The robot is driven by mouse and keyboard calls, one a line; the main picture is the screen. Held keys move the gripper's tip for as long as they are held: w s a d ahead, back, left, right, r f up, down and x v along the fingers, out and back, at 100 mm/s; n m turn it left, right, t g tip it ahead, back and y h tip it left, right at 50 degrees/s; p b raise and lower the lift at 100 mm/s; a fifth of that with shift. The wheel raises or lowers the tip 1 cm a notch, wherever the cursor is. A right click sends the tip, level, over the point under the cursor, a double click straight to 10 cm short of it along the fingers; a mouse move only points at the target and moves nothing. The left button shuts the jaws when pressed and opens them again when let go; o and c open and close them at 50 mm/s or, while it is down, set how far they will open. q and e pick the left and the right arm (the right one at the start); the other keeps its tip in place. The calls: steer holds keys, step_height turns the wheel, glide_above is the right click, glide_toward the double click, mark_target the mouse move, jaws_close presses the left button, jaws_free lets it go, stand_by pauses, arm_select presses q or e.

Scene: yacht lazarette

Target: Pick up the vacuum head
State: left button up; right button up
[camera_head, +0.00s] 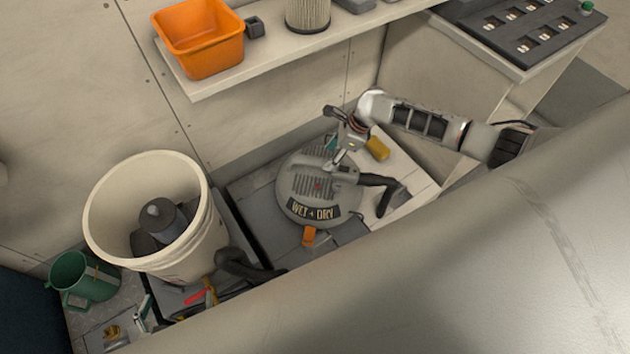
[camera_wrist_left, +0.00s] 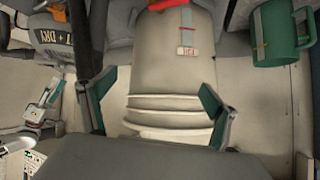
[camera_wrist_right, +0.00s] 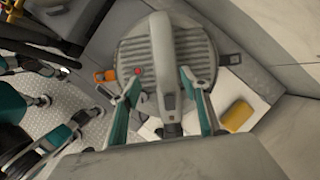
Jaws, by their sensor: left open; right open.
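The vacuum head (camera_head: 300,185) is a round grey ribbed lid with a WET + DRY label, a central handle, an orange latch and a black spout. It sits low in the middle of the head view. My right gripper (camera_wrist_right: 160,77) is open over it, with its fingers on either side of the grey handle (camera_wrist_right: 163,45) in the right wrist view. I cannot tell whether they touch it. The vacuum head's label edge also shows at the upper left of the left wrist view (camera_wrist_left: 55,38). My left gripper (camera_wrist_left: 153,88) is open and empty, facing the white bucket (camera_wrist_left: 170,75).
The white bucket (camera_head: 185,262) holds a dark grey cone-shaped part (camera_head: 160,218). A green mug (camera_head: 85,285) stands beside it. A yellow sponge-like block (camera_head: 377,148) lies behind the vacuum head. A shelf (camera_head: 270,58) above carries an orange bin (camera_head: 200,45) and a pleated filter (camera_head: 307,12).

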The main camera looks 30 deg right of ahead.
mark_target(321, 161)
steer(key=shift+w+d+r+m, duration=0.1)
steer(key=shift+w+d+m, duration=0.2)
steer(key=shift+d, duration=0.05)
steer(key=shift+f, duration=0.25)
steer(key=shift+b+x, duration=0.7)
steer(key=shift+x, duration=0.3)
steer(key=shift+w+a+f+b, duration=0.15)
steer(key=shift+a+f+b, duration=0.15)
steer(key=shift+f, duration=0.2)
steer(key=b+x, duration=0.2)
steer(key=x, duration=0.1)
steer(key=shift+f, duration=0.4)
steer(key=shift+w+a+f, duration=0.15)
steer(key=shift+w+f, duration=0.05)
steer(key=shift+f, duration=0.05)
steer(key=shift+w+r, duration=0.15)
steer(key=shift+r, duration=0.15)
jaws_close()
steer(key=shift+w+a+r, duration=0.1)
steer(key=shift+w+r, duration=0.05)
steer(key=shift+r, duration=0.05)
arm_select(q)
steer(key=f, duration=0.3)
steer(key=shift+s+a+f, duration=0.15)
steer(key=shift+a, duration=0.15)
